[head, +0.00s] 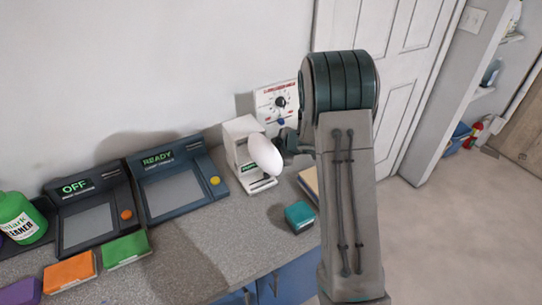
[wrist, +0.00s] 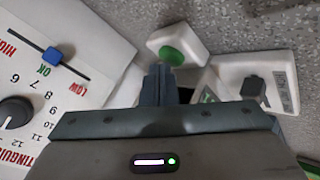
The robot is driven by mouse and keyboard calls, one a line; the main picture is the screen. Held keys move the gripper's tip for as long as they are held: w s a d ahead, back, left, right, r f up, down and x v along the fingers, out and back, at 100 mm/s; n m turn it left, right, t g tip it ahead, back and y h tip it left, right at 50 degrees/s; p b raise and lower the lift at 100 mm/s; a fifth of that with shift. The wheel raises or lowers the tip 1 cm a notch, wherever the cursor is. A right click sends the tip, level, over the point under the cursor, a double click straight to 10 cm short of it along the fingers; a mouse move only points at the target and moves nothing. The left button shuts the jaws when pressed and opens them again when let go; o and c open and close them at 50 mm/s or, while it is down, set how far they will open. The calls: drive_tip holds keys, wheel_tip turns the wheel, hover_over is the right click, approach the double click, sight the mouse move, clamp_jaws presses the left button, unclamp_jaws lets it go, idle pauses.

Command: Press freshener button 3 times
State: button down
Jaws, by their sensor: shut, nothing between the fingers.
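The freshener, as I take it, is a white upright unit (head: 242,135) on the counter, with a base and a green label. In the wrist view a white block with a round green button (wrist: 171,56) shows just beyond my fingertips. My gripper (wrist: 160,72) is shut and empty, its fingertips pointing towards the green button. I cannot tell if they touch it. In the head view my gripper is beside the unit, largely hidden by my arm. A white rounded shape (head: 265,156) covers part of the unit; I cannot tell what it belongs to.
A white wall panel with a dark dial (head: 280,101) and blue slider stands right of the unit. A white base with a dark square (wrist: 253,88) lies close by. Two dark consoles (head: 176,187), a teal block (head: 300,216) and coloured blocks occupy the counter.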

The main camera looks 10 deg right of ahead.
idle(0.5)
drive_tip(key=shift+r+p, duration=0.75)
drive_tip(key=shift+p, duration=0.2)
wheel_tip(320, 180, up, 5)
drive_tip(key=p, duration=0.5)
drive_tip(key=shift+r, duration=0.1)
idle(2.1)
